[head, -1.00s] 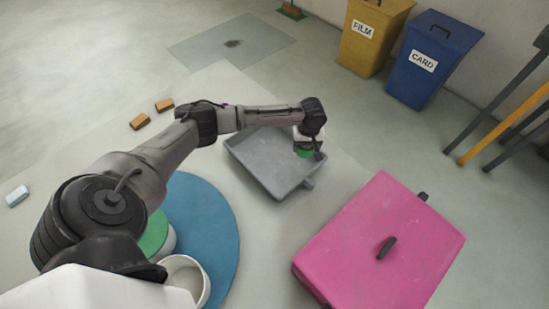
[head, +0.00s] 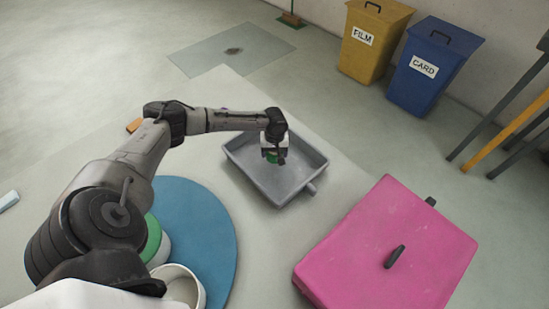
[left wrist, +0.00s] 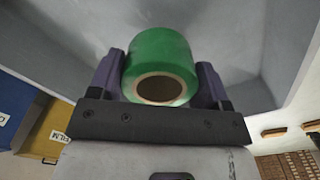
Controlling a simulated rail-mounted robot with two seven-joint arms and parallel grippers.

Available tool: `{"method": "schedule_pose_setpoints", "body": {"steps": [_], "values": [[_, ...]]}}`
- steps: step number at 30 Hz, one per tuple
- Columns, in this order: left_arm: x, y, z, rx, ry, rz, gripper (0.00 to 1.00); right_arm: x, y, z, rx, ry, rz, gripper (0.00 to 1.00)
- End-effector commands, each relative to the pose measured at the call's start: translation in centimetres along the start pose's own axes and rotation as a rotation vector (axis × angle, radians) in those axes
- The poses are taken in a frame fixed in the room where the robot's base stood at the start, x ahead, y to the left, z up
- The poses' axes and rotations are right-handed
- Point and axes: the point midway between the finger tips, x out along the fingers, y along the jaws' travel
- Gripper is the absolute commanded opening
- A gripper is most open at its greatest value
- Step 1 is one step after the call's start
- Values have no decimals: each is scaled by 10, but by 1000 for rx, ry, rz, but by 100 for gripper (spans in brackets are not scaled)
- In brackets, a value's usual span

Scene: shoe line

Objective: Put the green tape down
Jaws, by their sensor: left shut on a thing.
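My left gripper (head: 274,154) is shut on the green tape (head: 272,158), over the back part of the grey tray (head: 297,192). In the left wrist view the green tape roll (left wrist: 162,48) sits between the two fingers of the left gripper (left wrist: 160,72), its brown core facing the camera. The grey walls of the tray (left wrist: 222,30) lie behind it. I cannot tell whether the tape touches the tray floor. No other item shows in the tray. My right gripper is in neither view.
A pink lidded box (head: 390,250) stands right of the tray. A blue round mat (head: 205,225) with a white cup-like container (head: 180,285) and a green-topped one (head: 152,238) is near my arm. Yellow FILM (head: 372,40) and blue CARD (head: 430,65) bins stand behind.

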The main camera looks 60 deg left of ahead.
Motion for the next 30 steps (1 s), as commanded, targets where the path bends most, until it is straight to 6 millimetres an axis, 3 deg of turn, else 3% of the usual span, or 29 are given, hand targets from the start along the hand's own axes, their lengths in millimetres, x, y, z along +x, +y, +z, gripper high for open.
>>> {"method": "schedule_pose_setpoints", "body": {"steps": [7,21,22,30], "values": [[34,1,0,0,0,0,46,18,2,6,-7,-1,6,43],[38,1,1,0,-1,0,46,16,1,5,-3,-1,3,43],[38,0,1,0,-1,0,74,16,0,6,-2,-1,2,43],[38,0,1,0,-1,0,96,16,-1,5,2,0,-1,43]]}}
